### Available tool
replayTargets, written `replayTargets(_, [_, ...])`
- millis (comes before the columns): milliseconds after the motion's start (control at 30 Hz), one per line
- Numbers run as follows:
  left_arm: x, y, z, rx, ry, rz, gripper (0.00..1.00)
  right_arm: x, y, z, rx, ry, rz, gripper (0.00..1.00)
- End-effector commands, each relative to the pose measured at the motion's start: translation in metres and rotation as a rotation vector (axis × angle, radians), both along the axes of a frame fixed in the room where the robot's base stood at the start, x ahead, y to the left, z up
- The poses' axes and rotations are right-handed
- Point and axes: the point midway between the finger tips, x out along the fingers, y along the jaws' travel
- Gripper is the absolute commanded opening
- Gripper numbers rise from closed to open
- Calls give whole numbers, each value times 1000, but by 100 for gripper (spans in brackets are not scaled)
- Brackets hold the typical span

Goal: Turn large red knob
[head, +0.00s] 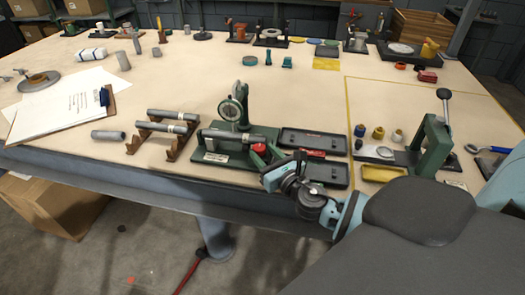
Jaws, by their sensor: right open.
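The large red knob (258,148) sits at the right end of a green fixture (228,162) near the table's front edge. A grey cylinder (222,137) lies across this fixture, and a round dial gauge (231,110) stands behind it. My right gripper (279,169) is open at the knob's lower right, very close to it. I cannot tell whether the fingers touch the knob. The wrist hides part of the area right of the fixture. My left gripper is not in view.
Black trays (313,141) lie right of the fixture, one holding a red item (312,153). A wooden rack (166,134) with grey cylinders stands left. A green press (431,146) stands right. A clipboard (60,103) lies far left. The table's middle is mostly clear.

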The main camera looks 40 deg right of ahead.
Motion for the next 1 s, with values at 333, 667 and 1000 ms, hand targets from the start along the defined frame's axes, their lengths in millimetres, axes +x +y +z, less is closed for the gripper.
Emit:
replayTargets(333, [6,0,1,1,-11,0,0,16,-1,-1,2,2,1,42])
replayTargets(667, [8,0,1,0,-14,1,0,16,-1,-1,1,1,1,21])
replayTargets(1000, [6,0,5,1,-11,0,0,16,0,1,3,0,-27,11])
